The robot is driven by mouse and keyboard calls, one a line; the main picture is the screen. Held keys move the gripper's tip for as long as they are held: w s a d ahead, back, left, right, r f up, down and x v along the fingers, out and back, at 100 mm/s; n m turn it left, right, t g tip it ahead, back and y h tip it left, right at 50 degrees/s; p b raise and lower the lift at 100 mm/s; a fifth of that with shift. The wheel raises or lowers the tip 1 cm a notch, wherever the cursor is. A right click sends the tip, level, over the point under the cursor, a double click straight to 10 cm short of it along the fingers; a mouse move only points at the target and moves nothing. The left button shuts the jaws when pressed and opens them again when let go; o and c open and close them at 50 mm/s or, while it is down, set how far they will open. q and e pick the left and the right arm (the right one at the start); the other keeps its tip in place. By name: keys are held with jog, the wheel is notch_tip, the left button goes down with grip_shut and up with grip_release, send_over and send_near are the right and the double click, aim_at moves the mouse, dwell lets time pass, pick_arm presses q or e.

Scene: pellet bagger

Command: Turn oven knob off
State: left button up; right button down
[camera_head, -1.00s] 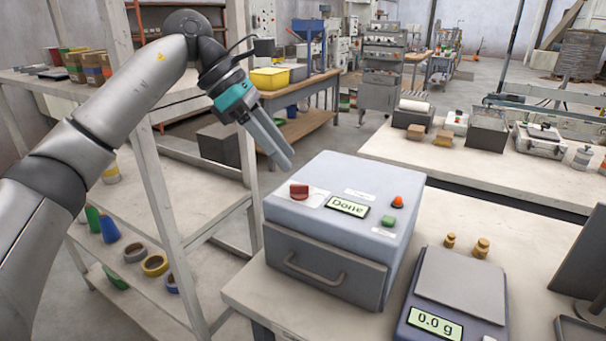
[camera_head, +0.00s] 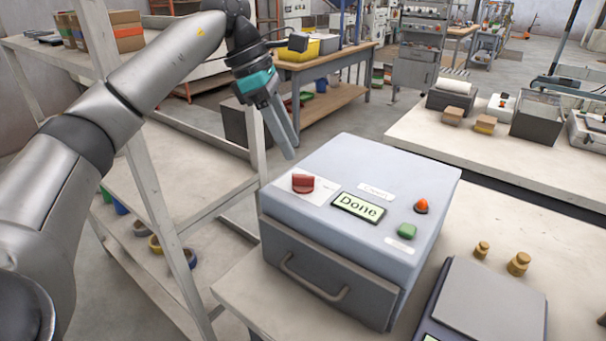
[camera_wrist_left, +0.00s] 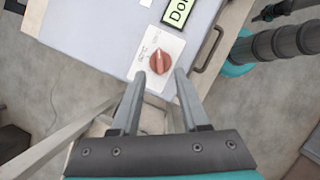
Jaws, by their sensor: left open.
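The oven (camera_head: 330,250) is a grey-blue box with a front drawer handle, standing on a pale table. Its red knob (camera_head: 303,183) sits on a white plate at the top left, beside a display (camera_head: 358,206) reading "Done". My left gripper (camera_head: 290,150) is open and empty, above and behind the oven's left side, pointing down. In the left wrist view the red knob (camera_wrist_left: 160,62) lies just beyond and between the two open fingertips (camera_wrist_left: 158,75), apart from them. My right gripper is not in view.
An orange button (camera_head: 421,206) and a green button (camera_head: 407,231) are on the oven top. A scale (camera_head: 490,305) and two brass weights (camera_head: 518,263) stand to the right. A shelf frame (camera_head: 165,190) stands close on the left, near my arm.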

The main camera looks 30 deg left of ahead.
aim_at(305, 175)
pick_arm(q)
jog(key=b+x, duration=0.1)
jog(key=x, duration=0.6)
jog(key=shift+r, duration=0.1)
grip_shut()
dwell(0.4)
